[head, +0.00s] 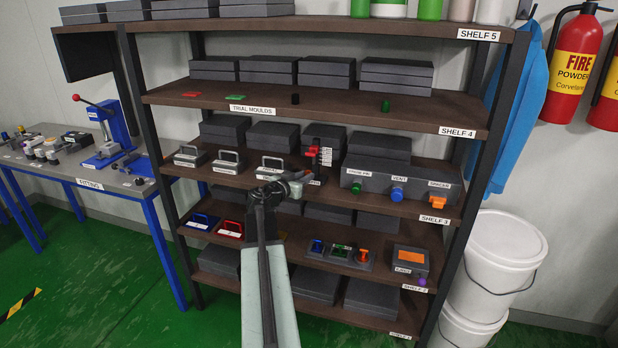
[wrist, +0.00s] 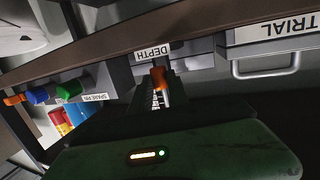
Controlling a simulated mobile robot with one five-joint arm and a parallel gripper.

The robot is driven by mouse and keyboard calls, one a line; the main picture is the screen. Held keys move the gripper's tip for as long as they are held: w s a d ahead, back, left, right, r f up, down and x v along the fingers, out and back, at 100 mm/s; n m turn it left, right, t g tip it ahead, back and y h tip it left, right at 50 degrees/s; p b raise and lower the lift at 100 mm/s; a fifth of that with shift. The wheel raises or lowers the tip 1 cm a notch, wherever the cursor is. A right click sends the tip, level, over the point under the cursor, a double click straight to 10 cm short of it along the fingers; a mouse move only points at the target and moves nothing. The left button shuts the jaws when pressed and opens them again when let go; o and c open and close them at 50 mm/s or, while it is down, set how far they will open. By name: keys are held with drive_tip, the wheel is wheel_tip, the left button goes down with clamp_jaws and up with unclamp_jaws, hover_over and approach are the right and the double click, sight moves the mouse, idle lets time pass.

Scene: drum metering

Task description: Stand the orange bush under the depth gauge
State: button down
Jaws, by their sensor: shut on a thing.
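My gripper (head: 275,188) reaches in at the front of the middle shelf, just left of the depth gauge (head: 318,158), which has a red part and a white scale. In the wrist view, which is turned upside down, a small orange piece, the orange bush (wrist: 159,76), shows at my dark fingertips (wrist: 165,93), in front of the DEPTH label. My gripper is shut on it.
A grey box labelled SPARE PIN, VENT and SPACER (head: 375,180) stands right of the gauge. Grey moulds with handles (head: 228,160) stand to the left. A holder with blue, green and orange pieces (head: 340,256) is on the shelf below. Shelf 4 (head: 300,108) overhangs.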

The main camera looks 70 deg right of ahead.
sight(310, 184)
drive_tip(key=x, duration=0.3)
drive_tip(key=shift+d+r, duration=0.25)
drive_tip(key=shift+d, duration=0.15)
drive_tip(key=shift+s+d+f+b, duration=0.1)
drive_tip(key=shift+f+b, duration=0.8)
drive_tip(key=shift+r, duration=0.15)
drive_tip(key=c, duration=1.7)
unclamp_jaws()
drive_tip(key=shift+f, duration=0.25)
drive_tip(key=o, duration=0.4)
drive_tip(key=shift+r, duration=0.1)
drive_tip(key=shift+o, duration=0.2)
